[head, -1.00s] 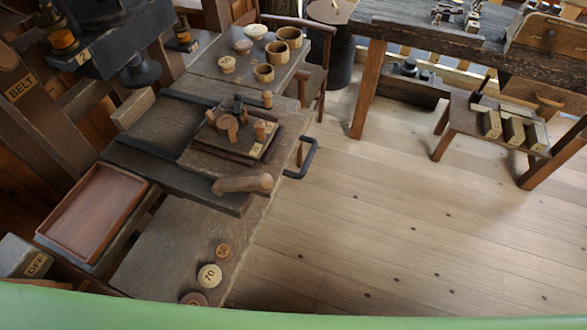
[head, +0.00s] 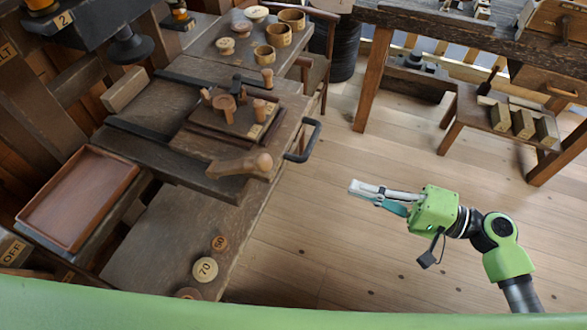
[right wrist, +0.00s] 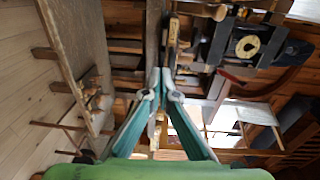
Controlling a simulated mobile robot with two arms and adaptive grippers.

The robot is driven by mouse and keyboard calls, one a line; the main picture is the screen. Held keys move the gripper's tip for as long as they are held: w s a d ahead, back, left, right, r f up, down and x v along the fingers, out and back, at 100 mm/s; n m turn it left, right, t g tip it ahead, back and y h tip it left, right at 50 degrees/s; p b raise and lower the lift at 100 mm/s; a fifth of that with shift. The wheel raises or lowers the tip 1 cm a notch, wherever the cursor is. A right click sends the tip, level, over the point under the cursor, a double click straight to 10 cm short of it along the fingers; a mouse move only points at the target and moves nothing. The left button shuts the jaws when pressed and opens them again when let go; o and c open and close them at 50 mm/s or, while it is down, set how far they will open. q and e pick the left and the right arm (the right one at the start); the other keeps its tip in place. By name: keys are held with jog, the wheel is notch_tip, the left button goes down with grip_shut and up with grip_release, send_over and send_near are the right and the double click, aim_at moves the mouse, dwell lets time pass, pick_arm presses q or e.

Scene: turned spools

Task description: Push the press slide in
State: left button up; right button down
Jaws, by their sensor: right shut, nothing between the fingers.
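The press slide (head: 181,166) is a dark wooden board between black rails on the bench at left. A black bar handle (head: 305,141) sticks out from its right side over the floor. A square block with wooden pegs (head: 233,118) stands on it, and a rounded wooden knob (head: 262,162) is at its near edge. My right gripper (head: 354,187) is shut and empty, pointing left over the floor, to the right of and nearer than the handle, apart from it. Its closed fingertips show in the right wrist view (right wrist: 165,75). My left gripper is not in view.
A reddish tray (head: 80,195) lies at left. Wooden cups (head: 278,52) and spools stand on the bench's far part, and a disc marked 70 (head: 205,269) on its near part. A workbench (head: 460,40) stands at far right. The floor (head: 330,240) between is clear.

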notch_tip(320, 180, up, 2)
jog(key=p, duration=0.5)
send_near(232, 145)
jog(key=shift+y, duration=0.4)
jog(key=v, duration=0.5)
jog(key=shift+w+d+f, duration=0.15)
jog(key=shift+w+f, duration=0.1)
jog(key=shift+f, duration=0.1)
jog(key=shift+w+a+f+p, duration=0.1)
jog(key=shift+a+p, duration=0.05)
jog(key=shift+a, duration=0.2)
jog(key=shift+w+a+f+p, duration=0.1)
jog(key=shift+a+p, duration=0.05)
jog(key=shift+a, duration=0.25)
jog(key=b+x, duration=0.1)
jog(key=x, duration=0.5)
jog(key=b+x, duration=0.2)
jog(key=x, duration=0.5)
jog(key=shift+s+a+f+b, duration=0.1)
jog(key=shift+f+b, duration=0.1)
jog(key=shift+b, duration=0.1)
jog(key=shift+a+r, duration=0.1)
jog(key=shift+a, duration=0.1)
